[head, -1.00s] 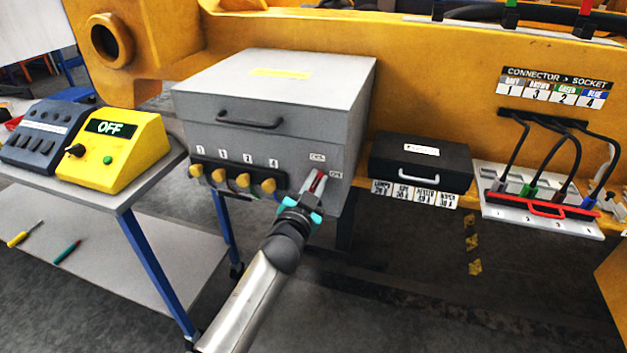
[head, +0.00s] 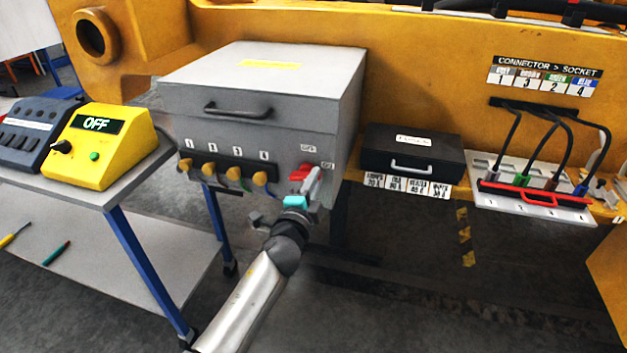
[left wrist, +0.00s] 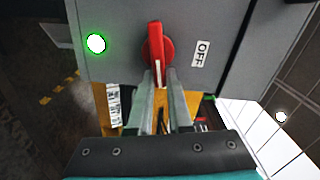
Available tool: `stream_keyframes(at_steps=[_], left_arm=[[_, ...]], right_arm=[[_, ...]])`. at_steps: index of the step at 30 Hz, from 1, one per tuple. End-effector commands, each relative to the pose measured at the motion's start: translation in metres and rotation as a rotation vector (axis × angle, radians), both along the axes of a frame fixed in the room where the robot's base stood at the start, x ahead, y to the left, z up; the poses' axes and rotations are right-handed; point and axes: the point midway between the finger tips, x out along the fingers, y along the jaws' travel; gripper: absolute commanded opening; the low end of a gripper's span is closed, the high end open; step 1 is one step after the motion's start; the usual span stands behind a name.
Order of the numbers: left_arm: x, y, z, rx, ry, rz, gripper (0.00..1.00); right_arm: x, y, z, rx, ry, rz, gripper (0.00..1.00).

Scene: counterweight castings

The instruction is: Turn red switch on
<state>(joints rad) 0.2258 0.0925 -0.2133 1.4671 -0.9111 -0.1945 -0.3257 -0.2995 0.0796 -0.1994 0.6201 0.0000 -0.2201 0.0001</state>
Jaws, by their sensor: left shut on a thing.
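The red switch (head: 299,173) is on the front of the grey box (head: 262,135), at its lower right. The OFF label (head: 308,149) is above it and the ON label (head: 327,166) is to its right. My left gripper (head: 312,182) is shut on the switch handle and hides part of it. In the left wrist view the red switch (left wrist: 157,44) has its white-striped handle end between my left gripper's fingers (left wrist: 160,80), pointing away from sideways OFF (left wrist: 200,54). A green lamp (left wrist: 96,43) beside the switch glows. My right gripper is not in view.
A yellow box (head: 98,145) with an OFF display stands on the left cart. Several yellow-capped plugs (head: 209,170) line the grey box's front. A black case (head: 411,155) and a wired socket board (head: 535,195) are to the right.

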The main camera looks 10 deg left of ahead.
Motion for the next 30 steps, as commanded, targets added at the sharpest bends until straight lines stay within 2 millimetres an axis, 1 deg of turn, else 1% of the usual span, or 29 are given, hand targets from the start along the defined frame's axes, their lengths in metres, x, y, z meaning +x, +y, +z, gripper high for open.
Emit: stream_keyframes(at_steps=[6, 12, 29, 30], left_arm=[[0.0001, -0.0003, -0.004, 0.127, -0.004, 0.0, 0.0], [0.0, -0.0008, -0.0058, 0.194, -0.006, 0.0, 0.0], [-0.0001, -0.0003, -0.0066, 0.226, -0.007, 0.0, 0.0], [-0.0001, -0.0003, -0.0066, 0.225, -0.007, 0.0, 0.2]], right_arm=[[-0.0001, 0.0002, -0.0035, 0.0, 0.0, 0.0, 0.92], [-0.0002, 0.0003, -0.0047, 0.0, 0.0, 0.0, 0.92], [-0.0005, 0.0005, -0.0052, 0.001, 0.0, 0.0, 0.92], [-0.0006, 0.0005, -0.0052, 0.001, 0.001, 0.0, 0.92]])
